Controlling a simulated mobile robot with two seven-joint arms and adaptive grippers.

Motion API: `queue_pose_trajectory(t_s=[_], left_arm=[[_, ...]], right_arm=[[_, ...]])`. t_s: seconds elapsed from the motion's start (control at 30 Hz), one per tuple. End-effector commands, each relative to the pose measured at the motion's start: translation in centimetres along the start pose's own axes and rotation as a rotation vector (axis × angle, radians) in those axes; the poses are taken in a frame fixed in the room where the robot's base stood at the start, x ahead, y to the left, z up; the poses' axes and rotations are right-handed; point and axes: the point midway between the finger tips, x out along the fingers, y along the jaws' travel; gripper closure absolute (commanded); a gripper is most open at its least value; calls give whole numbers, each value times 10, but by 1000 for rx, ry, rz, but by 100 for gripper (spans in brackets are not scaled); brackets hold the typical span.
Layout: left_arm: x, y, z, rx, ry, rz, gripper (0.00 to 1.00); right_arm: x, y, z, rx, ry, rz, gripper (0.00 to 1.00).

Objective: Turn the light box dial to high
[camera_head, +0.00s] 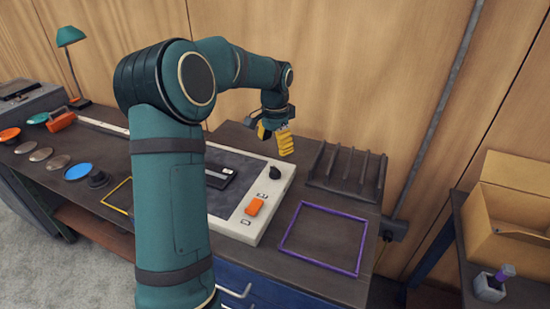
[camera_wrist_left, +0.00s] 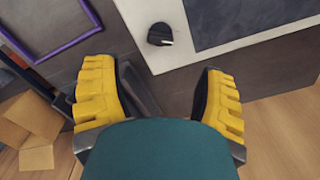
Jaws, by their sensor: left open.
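The light box (camera_head: 246,221) is a pale flat panel with a dark surface, lying on the dark workbench. Its dial (camera_head: 275,172) is a small black knob near the box's back right corner; it also shows in the left wrist view (camera_wrist_left: 160,34), with a light mark on its right side. An orange switch (camera_head: 254,206) sits in front of the dial. My left gripper (camera_head: 280,143) has yellow ridged fingers and is above and behind the dial, apart from it. In the wrist view its fingers (camera_wrist_left: 160,95) are spread and empty. My right gripper is not in view.
A purple square outline (camera_head: 323,239) and a dark slotted rack (camera_head: 346,172) lie right of the box. Colored discs (camera_head: 77,171) and a green lamp (camera_head: 70,37) are at the left. A cardboard box (camera_head: 507,215) stands far right. The wooden wall is close behind.

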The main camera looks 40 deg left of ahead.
Motion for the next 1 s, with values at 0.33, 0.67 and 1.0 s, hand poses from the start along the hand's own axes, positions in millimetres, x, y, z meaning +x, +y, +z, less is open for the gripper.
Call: queue_pose_trajectory(t_s=[0.33, 0.67, 1.0], left_arm=[[-27, 0, 0, 1, 0, 1, 29], [-27, 0, 0, 1, -1, 1, 29], [-27, 0, 0, 1, -1, 1, 29]], right_arm=[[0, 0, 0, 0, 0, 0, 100], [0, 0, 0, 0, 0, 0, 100], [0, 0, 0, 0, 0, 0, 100]])
